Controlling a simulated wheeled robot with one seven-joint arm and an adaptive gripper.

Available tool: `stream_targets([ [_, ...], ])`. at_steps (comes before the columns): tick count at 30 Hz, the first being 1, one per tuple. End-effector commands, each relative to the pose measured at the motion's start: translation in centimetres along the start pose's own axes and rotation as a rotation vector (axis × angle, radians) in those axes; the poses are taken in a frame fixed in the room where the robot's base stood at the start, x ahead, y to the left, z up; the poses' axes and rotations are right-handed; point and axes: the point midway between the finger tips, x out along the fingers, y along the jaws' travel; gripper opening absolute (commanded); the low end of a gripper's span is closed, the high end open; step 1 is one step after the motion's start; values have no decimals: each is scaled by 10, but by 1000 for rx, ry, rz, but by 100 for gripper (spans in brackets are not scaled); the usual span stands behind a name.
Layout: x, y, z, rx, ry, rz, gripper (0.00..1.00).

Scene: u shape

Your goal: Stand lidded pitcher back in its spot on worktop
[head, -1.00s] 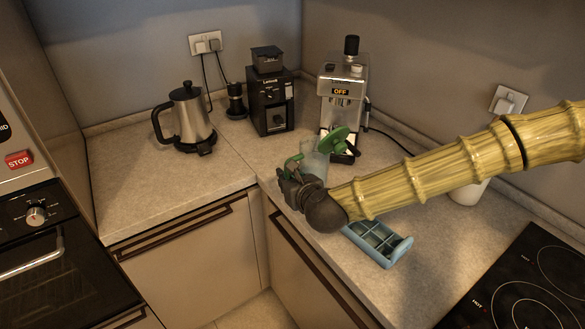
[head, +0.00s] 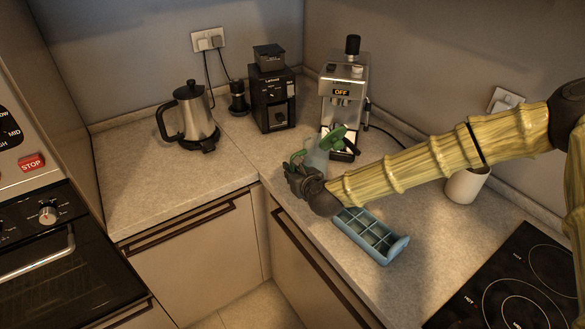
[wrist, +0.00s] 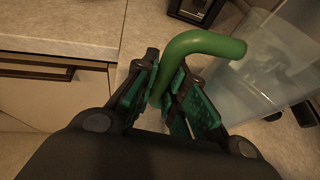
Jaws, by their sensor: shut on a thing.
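The lidded pitcher (head: 317,157) has a clear body, a green lid (head: 333,138) and a green handle. In the head view it is over the worktop (head: 180,195), in front of the espresso machine, and appears tilted with its lid end to the right. My gripper (head: 297,172) is shut on the handle, at the pitcher's left. In the wrist view the green handle (wrist: 205,45) runs between my gripper's fingers (wrist: 170,100), and the clear body (wrist: 265,75) is at the right. The pitcher's base is partly hidden, so I cannot tell whether it touches the worktop.
An espresso machine (head: 345,90) and black grinder (head: 271,95) stand behind; a kettle (head: 193,115) is at the left. A blue compartment tray (head: 371,237), white mug (head: 465,185) and cooktop (head: 520,285) are to the right. The left worktop has clear room.

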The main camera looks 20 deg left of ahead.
Motion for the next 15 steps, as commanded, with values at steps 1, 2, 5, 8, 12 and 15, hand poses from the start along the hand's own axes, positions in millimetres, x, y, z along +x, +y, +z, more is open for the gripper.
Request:
stream_targets([
  [1,0,0,1,0,-2,-1,0],
  [2,0,0,1,0,-3,-1,0],
  [5,0,0,1,0,-2,-1,0],
  [8,1,0,-1,0,-2,-1,0],
  [12,1,0,-2,1,-1,-1,26],
  [15,1,0,-2,1,-1,-1,34],
])
